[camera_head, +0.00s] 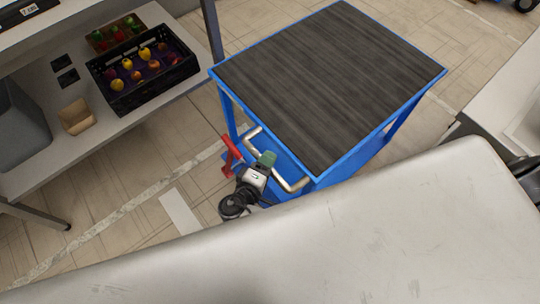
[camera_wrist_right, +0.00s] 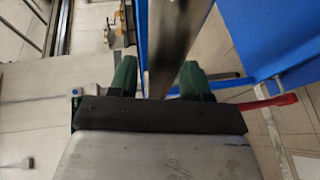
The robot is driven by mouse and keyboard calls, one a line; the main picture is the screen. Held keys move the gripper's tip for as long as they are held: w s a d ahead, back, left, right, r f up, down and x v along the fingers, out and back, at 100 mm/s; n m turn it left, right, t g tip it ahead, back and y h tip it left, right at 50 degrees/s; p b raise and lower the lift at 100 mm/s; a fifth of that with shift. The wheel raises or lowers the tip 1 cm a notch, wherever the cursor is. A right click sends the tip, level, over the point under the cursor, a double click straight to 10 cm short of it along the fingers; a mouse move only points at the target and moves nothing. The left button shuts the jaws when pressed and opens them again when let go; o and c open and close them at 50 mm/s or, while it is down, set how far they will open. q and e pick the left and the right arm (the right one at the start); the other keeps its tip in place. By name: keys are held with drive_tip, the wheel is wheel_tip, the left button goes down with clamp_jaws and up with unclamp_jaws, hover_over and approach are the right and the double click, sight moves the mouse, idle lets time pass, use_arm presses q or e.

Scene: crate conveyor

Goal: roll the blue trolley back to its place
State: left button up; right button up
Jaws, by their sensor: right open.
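The blue trolley (camera_head: 397,97) has a dark wood-grain top (camera_head: 330,80) and stands in the middle of the head view. A bent metal handle (camera_head: 292,185) sticks out from its near end. My right gripper (camera_head: 266,160) is at this handle. In the right wrist view its two green fingers (camera_wrist_right: 158,78) are apart, with the metal handle bar (camera_wrist_right: 170,45) running between them. I cannot tell whether either finger touches the bar. A red lever (camera_head: 229,156) sits beside the gripper, and it also shows in the right wrist view (camera_wrist_right: 268,103). My left gripper is out of view.
A light shelf table (camera_head: 110,135) on the left holds a black crate (camera_head: 150,100) of fruit, a small crate (camera_head: 114,33) and a small cardboard box (camera_head: 76,117). A pale table (camera_head: 500,85) stands on the right. Tiled floor shows between the left table and the trolley.

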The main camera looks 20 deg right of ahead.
drive_tip(key=shift+c, duration=0.4)
clamp_jaws()
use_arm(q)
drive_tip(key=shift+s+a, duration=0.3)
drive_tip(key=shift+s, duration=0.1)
use_arm(e)
drive_tip(key=shift+d, duration=0.1)
